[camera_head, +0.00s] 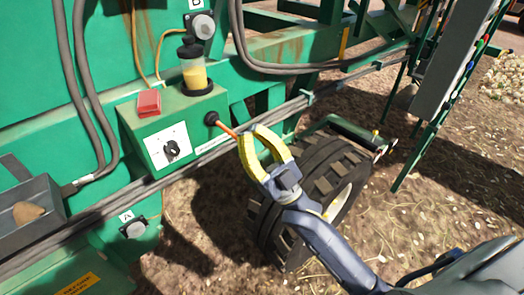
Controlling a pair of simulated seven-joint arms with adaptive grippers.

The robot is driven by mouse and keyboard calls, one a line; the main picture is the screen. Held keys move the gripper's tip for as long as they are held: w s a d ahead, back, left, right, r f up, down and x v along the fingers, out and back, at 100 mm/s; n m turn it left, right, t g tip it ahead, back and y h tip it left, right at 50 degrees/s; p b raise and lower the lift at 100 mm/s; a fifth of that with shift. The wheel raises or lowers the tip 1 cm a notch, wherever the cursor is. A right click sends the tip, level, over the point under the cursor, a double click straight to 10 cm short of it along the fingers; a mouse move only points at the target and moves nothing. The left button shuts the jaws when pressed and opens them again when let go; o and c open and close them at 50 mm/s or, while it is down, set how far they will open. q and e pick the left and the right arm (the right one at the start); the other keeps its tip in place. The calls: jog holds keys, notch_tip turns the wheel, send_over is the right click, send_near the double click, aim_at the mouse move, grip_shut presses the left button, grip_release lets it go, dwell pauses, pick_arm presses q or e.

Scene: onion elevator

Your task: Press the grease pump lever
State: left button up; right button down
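The grease pump lever (225,130) is a thin orange rod with a black round part at its upper left end. It sticks out beside the green control box (188,118). A clear reservoir with yellow grease (193,72) stands on top of that box. My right gripper (248,134) has yellow fingers with a gap between them, and it looks open. Its fingertips are at the lower right end of the rod in the picture. I cannot tell whether they touch it, and the fingers may hide part of the lever. My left gripper is not in view.
The box carries a red button block (149,103) and a black rotary knob (171,149). A grey tray (28,212) is at the left. A pipe (120,198) runs along the machine. A black wheel (325,180) stands behind my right gripper. Open soil lies to the right.

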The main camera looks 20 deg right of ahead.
jog(key=shift+w+f, duration=0.4)
jog(key=shift+f, duration=0.4)
jog(key=shift+w+f, duration=0.4)
jog(key=shift+f, duration=0.35)
jog(key=shift+f, duration=0.1)
